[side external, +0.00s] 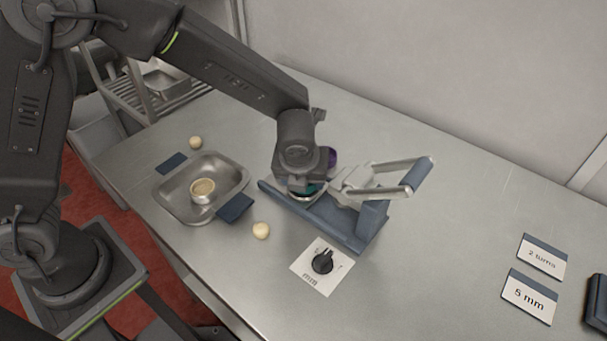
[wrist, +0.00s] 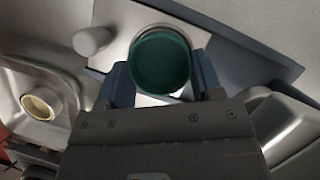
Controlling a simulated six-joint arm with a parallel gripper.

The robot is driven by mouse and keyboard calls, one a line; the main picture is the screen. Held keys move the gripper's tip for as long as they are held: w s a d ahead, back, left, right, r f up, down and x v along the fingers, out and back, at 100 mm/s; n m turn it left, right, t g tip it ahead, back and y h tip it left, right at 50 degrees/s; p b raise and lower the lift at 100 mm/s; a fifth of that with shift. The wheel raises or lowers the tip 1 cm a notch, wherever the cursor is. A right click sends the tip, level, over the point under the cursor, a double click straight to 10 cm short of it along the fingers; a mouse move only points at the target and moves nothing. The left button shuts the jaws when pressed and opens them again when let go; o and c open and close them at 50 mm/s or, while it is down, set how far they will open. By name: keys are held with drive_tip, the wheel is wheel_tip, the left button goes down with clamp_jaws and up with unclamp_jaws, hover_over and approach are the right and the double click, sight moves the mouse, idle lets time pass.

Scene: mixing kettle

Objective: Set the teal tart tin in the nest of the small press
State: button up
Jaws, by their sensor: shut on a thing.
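The teal tart tin (wrist: 161,62) is between the two fingers of my gripper (wrist: 160,88) in the wrist view, and the fingers are shut on it. In the side view only a teal sliver of the tin (side external: 304,190) shows below my gripper (side external: 300,186). The small press (side external: 340,218) has a blue-grey base and a pale lever with a blue-grey handle. My gripper and the tin are over the left part of the press base. The nest is hidden under them, and I cannot tell whether the tin touches it.
A metal tray (side external: 171,201) with a cream-filled tin (side external: 202,190) stands left of the press.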

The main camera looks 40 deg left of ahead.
drive_tip(key=shift+f, duration=0.3)
idle(0.5)
drive_tip(key=o, duration=1.1)
drive_tip(key=shift+r, duration=3.55)
